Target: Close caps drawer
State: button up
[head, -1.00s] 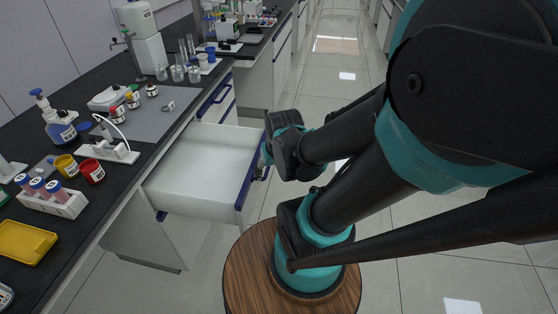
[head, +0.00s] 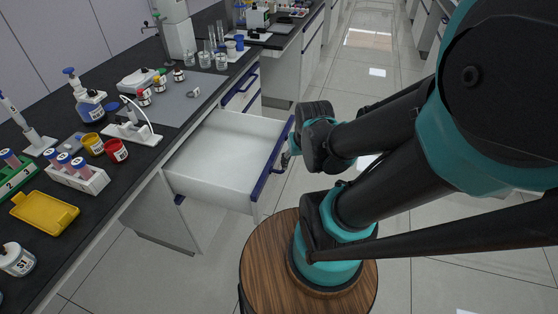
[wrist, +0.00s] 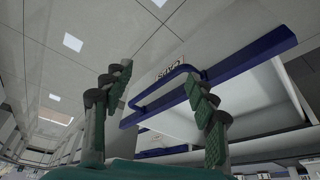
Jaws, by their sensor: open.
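The caps drawer (head: 215,180) is pulled out from under the bench in the head view, and its white inside looks empty. It has a blue-edged front. In the wrist view its front carries a label that reads like CAPS, upside down, above a blue bar handle (wrist: 160,88). My gripper (wrist: 160,100) is open, its two green-padded fingers apart on either side of the handle in the picture. I cannot tell whether they touch it.
The dark bench top (head: 105,195) holds a yellow tray (head: 45,211), a tube rack (head: 78,177), small cups, bottles and glassware. Closed drawers (head: 240,88) sit behind the open one. Tiled floor (head: 340,105) lies clear to the right.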

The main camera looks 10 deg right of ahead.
jog(key=shift+w+r+m, duration=0.15)
jog(key=shift+w+m, duration=0.25)
jog(key=shift+w, duration=0.05)
jog(key=shift+c, duration=1.1)
jog(key=w+d+m, duration=0.1)
jog(key=w+m, duration=0.2)
jog(key=w+d+m+g+y, duration=0.1)
jog(key=w+m, duration=0.3)
jog(key=w+d+r+m, duration=0.1)
jog(key=w+d+m, duration=0.1)
jog(key=w+m, duration=0.1)
jog(key=shift+w+d+r+m+y, duration=0.15)
jog(key=shift+m+y, duration=0.15)
jog(key=shift+m, duration=0.3)
grip_shut()
jog(key=w+d+f+m+g+y, duration=0.1)
jog(key=w+d+f+m+y, duration=0.15)
jog(key=w+d+m, duration=0.7)
jog(key=w+a+f+m, duration=0.2)
jog(key=w+a+f, duration=0.2)
jog(key=a+f, duration=0.4)
jog(key=shift+f, duration=1.05)
